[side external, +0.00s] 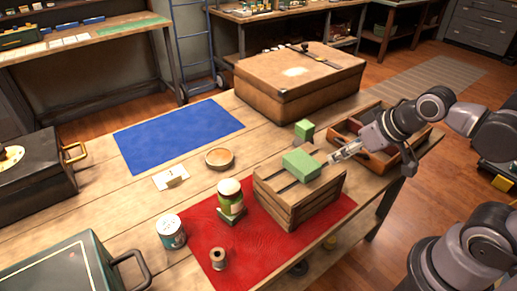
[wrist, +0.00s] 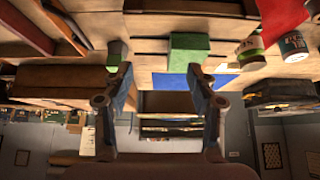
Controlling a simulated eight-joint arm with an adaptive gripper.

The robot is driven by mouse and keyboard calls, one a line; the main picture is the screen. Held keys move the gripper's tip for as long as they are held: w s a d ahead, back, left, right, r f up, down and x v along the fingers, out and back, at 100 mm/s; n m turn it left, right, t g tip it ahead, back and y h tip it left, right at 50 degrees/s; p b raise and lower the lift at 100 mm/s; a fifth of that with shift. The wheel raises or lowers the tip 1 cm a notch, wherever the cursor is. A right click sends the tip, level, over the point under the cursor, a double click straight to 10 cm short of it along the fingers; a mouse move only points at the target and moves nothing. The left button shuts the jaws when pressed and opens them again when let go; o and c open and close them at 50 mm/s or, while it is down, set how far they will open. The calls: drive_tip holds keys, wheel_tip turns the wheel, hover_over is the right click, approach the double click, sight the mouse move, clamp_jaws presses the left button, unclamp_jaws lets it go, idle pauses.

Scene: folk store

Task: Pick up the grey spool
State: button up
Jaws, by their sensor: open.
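A small spool (side external: 218,258), brownish-grey, stands upright on the front part of the red cloth (side external: 250,238). I cannot make it out in the wrist view. My gripper (side external: 337,156) is on the right, by the far right end of the slatted wooden crate (side external: 291,214), well away from the spool. In the wrist view my gripper (wrist: 161,72) has its two fingers wide apart, with nothing held between them. A green block (side external: 301,164) lies on the crate; it also shows beyond the fingers in the wrist view (wrist: 188,48).
A jar (side external: 230,196) and a can (side external: 171,232) stand near the spool. A second green block (side external: 304,130) sits behind the crate. A brown case (side external: 300,80), an open wooden tray (side external: 372,160) and a shallow dish (side external: 219,158) share the table. The blue mat (side external: 178,133) is bare.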

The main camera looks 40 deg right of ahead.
drive_tip(key=w+a+r+g+y, duration=0.1)
drive_tip(key=w+a+g, duration=0.1)
drive_tip(key=w+a, duration=0.35)
drive_tip(key=n+g+h, duration=0.1)
drive_tip(key=g, duration=0.4)
hover_over(218, 255)
drive_tip(key=s, duration=0.1)
wheel_tip(218, 255, down, 8)
drive_tip(key=r, duration=0.1)
wheel_tip(218, 255, down, 6)
drive_tip(key=shift+s+r, duration=0.1)
drive_tip(key=shift+w+a+f, duration=0.1)
drive_tip(key=shift+w+f, duration=0.05)
drive_tip(key=shift+f, duration=1.15)
drive_tip(key=shift+w+a+f, duration=0.1)
drive_tip(key=shift+f, duration=1.2)
drive_tip(key=c, duration=0.9)
